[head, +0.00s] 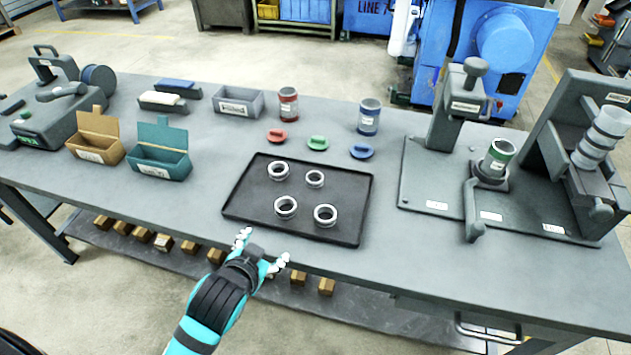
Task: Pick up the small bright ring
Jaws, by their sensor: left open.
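Two are in the back row, a back left ring (270,171) and a back right ring (307,180). Two are in front, a front left ring (277,208) and a front right ring (316,216). The back pair look slightly smaller, but I cannot tell true size from distance. My left gripper (262,250) is open and empty at the bench's front edge, short of the tray's front left side. My right gripper is out of view.
Behind the tray lie red (277,136), green (318,143) and blue (362,151) lids, with a red jar (288,105) and a blue jar (369,117). Brown (95,152) and teal (160,165) bins stand left. A grinder fixture (490,175) fills the right.

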